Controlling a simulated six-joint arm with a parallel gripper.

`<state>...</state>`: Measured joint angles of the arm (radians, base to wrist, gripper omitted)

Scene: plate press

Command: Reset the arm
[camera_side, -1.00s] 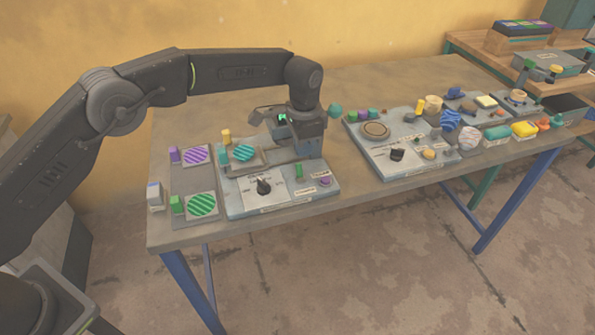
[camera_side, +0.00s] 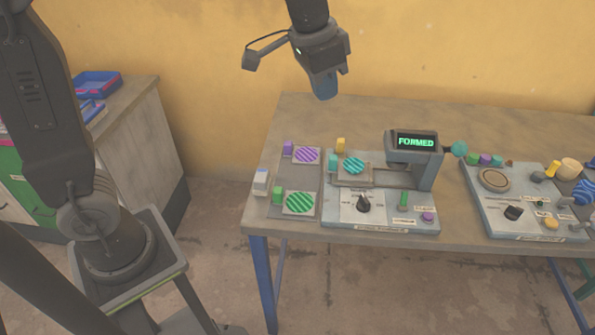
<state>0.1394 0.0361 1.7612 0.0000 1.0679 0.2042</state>
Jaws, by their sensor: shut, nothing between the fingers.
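My gripper (camera_side: 325,92) hangs in the air above the back of the table, pointing down, shut and empty. It is clear of everything below it. The plate press (camera_side: 411,160) stands on its panel, and its display reads "FORMED" in green. A teal striped disc (camera_side: 354,165) lies on the press's plate to the left of the press head. A purple striped disc (camera_side: 306,155) and a green striped disc (camera_side: 299,202) lie on a grey tray (camera_side: 309,178) to the left.
Small blocks in purple (camera_side: 288,147), green (camera_side: 277,196) and yellow (camera_side: 341,145) stand beside the discs. A second panel (camera_side: 486,208) with several items is at right. The back of the table is clear.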

